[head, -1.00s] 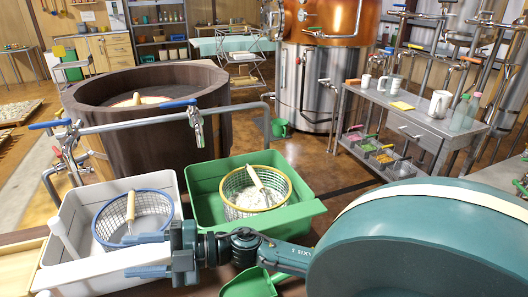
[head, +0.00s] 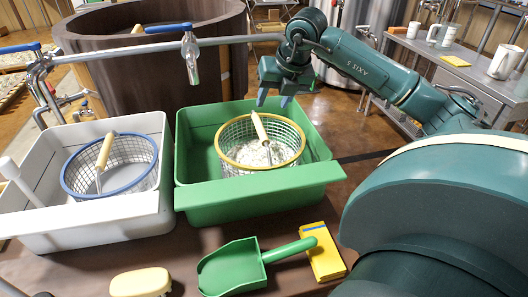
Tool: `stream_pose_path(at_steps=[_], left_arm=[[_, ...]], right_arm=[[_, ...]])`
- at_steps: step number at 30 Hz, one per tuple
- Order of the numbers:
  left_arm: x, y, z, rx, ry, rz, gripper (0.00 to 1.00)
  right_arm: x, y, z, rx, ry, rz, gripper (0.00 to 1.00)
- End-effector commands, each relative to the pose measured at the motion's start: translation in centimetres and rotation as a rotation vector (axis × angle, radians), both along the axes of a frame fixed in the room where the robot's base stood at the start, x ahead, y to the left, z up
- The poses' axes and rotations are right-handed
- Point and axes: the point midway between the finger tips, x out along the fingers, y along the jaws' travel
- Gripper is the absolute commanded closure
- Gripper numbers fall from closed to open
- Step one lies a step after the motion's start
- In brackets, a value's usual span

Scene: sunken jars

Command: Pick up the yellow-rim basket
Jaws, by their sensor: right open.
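The yellow-rim basket (head: 222,154) stands in the green tub (head: 250,204). It is a wire basket with whitish contents and a wooden handle (head: 259,127) that leans up over its rim. My right gripper (head: 273,101) hangs above the far side of the tub, just behind and above the basket. Its jaws point down and are open and empty, apart from the handle in the picture. My left gripper is out of view.
A blue-rim basket (head: 130,178) with a wooden handle stands in the white tub (head: 95,218) at left. A tap (head: 190,62) on a pipe rises behind the tubs. A green scoop (head: 232,268), a yellow packet (head: 323,252) and a brush (head: 140,283) lie in front.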

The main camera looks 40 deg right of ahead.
Motion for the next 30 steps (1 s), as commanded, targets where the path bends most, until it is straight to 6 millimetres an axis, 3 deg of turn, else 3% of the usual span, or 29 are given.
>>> stream_pose_path(at_steps=[9,16,24,30], left_arm=[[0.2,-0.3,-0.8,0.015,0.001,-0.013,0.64],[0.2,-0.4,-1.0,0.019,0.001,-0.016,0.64],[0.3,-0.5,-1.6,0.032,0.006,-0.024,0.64],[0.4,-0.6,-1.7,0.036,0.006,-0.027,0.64]], right_arm=[[2.4,0.0,-5.5,0.005,0.005,0.004,0.55],[3.2,0.0,-6.9,0.005,0.003,0.005,0.55],[4.9,0.0,-10.4,0.006,0.004,0.005,0.55],[5.2,-0.1,-11.1,0.003,0.002,0.007,0.55]])
